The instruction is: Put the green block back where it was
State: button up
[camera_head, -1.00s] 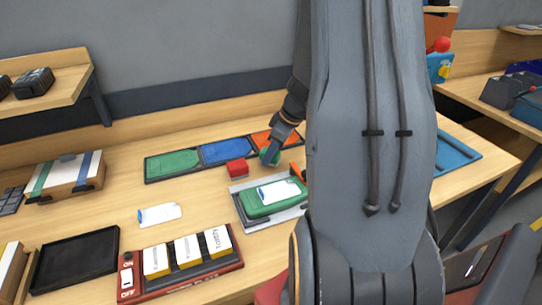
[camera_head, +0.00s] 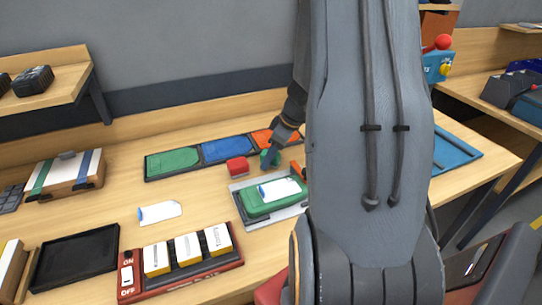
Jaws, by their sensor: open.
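The green block (camera_head: 275,159) sits on the table just in front of the colored panel strip, to the right of a red block (camera_head: 238,167). It is partly hidden by my gripper (camera_head: 268,161). My gripper is open and reaches down beside the green block from the upper right. My arm hides much of the right of the view, and I cannot tell whether the fingers touch the block. The strip has a green panel (camera_head: 173,161), a blue panel (camera_head: 227,150) and an orange panel (camera_head: 272,138).
A green case with a white card (camera_head: 261,205) lies on a grey plate just in front of the blocks. A red switch box (camera_head: 182,262) and black tray (camera_head: 75,257) stand at the front left. A white tag (camera_head: 160,212) lies on otherwise clear table.

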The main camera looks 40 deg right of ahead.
jog(key=shift+r+p, duration=0.2)
jog(key=shift+p, duration=0.1)
jog(key=b+v, duration=0.2)
jog(key=v, duration=0.9)
jog(key=s+a+f+m+g+h, duration=0.1)
jog(key=s+a+m, duration=0.2)
jog(key=a, duration=0.9)
jog(key=s+a+f+m+g+h, duration=0.1)
jog(key=s+a+m, duration=0.2)
jog(key=a, duration=1)
jog(key=shift+s+f, duration=0.35)
jog(key=shift+s, duration=0.15)
jog(key=shift+a, duration=0.15)
